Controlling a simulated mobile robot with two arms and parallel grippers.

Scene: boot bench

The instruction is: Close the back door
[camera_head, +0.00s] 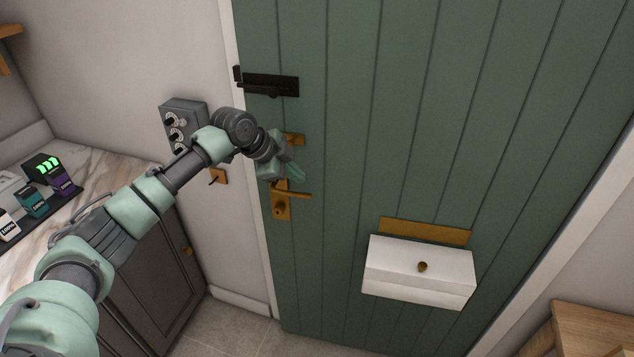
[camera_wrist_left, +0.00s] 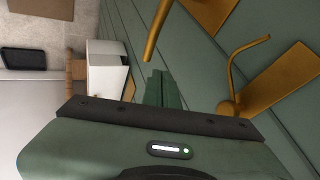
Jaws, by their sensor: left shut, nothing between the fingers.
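The green plank back door (camera_head: 440,110) fills the middle of the head view. Its left edge lies along the white frame (camera_head: 238,120), and no clear gap shows there. A brass lever handle on a plate (camera_head: 281,208) sits near that edge, with a smaller brass fitting (camera_head: 296,139) above it. My left gripper (camera_head: 296,171) is shut and empty, close to the door face just above the lever. In the left wrist view its fingers (camera_wrist_left: 164,90) are together, with brass fittings (camera_wrist_left: 275,95) beside them. Whether they touch the door is unclear. My right gripper is not in view.
A black bolt (camera_head: 270,85) is high on the door's left edge. A white letter box (camera_head: 418,272) projects from the door at lower right. A grey switch panel (camera_head: 184,122) is on the wall. A marble-topped counter (camera_head: 105,165) stands left, a wooden bench (camera_head: 590,335) lower right.

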